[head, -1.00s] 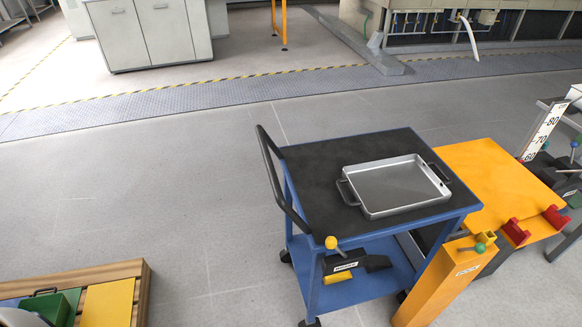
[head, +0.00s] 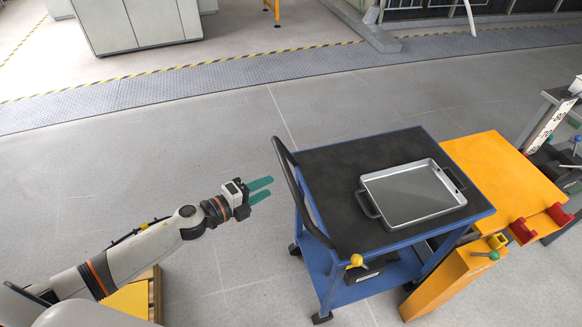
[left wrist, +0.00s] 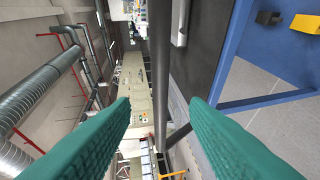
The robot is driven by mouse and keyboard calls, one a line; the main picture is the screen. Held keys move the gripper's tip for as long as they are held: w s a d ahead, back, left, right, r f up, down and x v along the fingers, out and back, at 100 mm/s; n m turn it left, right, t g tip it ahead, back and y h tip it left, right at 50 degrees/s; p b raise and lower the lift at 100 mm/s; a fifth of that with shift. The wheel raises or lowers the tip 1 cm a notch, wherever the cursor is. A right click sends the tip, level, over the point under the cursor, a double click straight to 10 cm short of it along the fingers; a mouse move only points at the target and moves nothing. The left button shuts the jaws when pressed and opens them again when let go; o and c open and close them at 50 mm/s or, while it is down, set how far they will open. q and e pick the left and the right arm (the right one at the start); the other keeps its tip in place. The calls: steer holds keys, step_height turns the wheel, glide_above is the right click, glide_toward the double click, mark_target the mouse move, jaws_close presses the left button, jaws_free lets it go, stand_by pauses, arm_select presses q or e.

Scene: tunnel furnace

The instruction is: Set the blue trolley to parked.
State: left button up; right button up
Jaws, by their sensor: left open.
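The blue trolley (head: 390,240) stands right of centre in the head view, with a dark top and a black push handle (head: 300,190) on its left side. A metal tray (head: 412,192) lies on top. My left gripper (head: 271,187) is open and empty, just left of the handle and apart from it. In the left wrist view its green fingers (left wrist: 160,115) stand wide apart, with the dark handle bar (left wrist: 161,60) showing ahead between them. My right gripper is not in view.
An orange table (head: 500,175) with red blocks (head: 522,231) adjoins the trolley's right side. An orange post (head: 450,277) with a green knob (head: 493,255) stands in front. A wooden-edged pallet (head: 154,295) lies partly behind my left arm. Floor left of the trolley is clear.

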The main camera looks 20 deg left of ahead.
arm_select(q)
steer(key=p+x, duration=0.1)
steer(key=x, duration=1)
steer(key=shift+f, duration=0.1)
jaws_close()
